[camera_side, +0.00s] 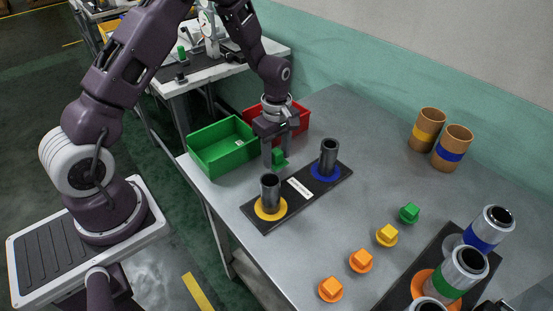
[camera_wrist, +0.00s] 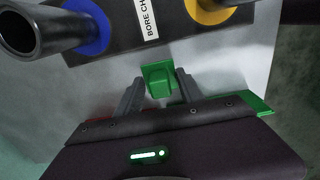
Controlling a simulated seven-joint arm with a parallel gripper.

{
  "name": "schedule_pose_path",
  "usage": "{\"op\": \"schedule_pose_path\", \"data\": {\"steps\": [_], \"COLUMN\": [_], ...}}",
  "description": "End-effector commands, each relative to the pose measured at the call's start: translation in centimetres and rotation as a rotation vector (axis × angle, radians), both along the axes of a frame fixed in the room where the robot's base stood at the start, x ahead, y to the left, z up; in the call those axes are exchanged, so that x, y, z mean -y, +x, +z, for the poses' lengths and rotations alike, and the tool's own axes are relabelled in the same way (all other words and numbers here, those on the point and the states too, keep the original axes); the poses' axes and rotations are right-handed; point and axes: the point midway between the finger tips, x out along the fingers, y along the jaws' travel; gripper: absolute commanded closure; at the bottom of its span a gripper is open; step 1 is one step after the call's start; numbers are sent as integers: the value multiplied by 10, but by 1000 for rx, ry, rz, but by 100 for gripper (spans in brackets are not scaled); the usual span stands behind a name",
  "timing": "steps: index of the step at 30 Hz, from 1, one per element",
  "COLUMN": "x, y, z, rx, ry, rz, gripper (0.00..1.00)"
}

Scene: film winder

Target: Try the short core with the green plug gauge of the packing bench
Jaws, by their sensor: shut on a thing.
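My gripper (camera_side: 273,160) points down and is shut on a green plug gauge (camera_side: 280,156) with a square top. In the wrist view the green plug (camera_wrist: 158,78) sits between the fingers of my gripper (camera_wrist: 159,92). It is at the far left edge of a black bore check board (camera_side: 301,188), beside the tubes. Two dark hollow tubes stand upright on the board: one on a yellow ring (camera_side: 270,190), one on a blue ring (camera_side: 329,156). I cannot tell which core is the short one. Another green plug (camera_side: 410,213) stands on the table.
A green bin (camera_side: 222,148) and a red bin (camera_side: 302,118) stand behind my gripper. A yellow plug (camera_side: 387,235) and two orange plugs (camera_side: 361,260) stand at the front right. Brown cores (camera_side: 427,130) and silver cores (camera_side: 460,270) stand to the right. The table's middle right is clear.

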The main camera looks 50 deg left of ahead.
Motion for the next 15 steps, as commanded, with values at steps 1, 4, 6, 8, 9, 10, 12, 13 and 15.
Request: {"op": "schedule_pose_path", "data": {"steps": [1, 4, 6, 8, 9, 10, 12, 13, 15], "x": [0, 0, 0, 0, 0, 0, 0, 0, 2], "y": [0, 1, 1, 2, 1, 1, 1, 1, 0], "z": [1, 10, 26, 43, 54, 61, 77, 83, 95], "rx": [0, 3, 5, 7, 6, 5, 5, 5, 4], "ry": [0, 1, 2, 2, 1, 2, 1, 1, 1], "rz": [0, 0, -2, -2, -1, 0, -2, -2, -3], "gripper": [99, 99, 99, 99, 99, 99, 99, 99, 99]}}
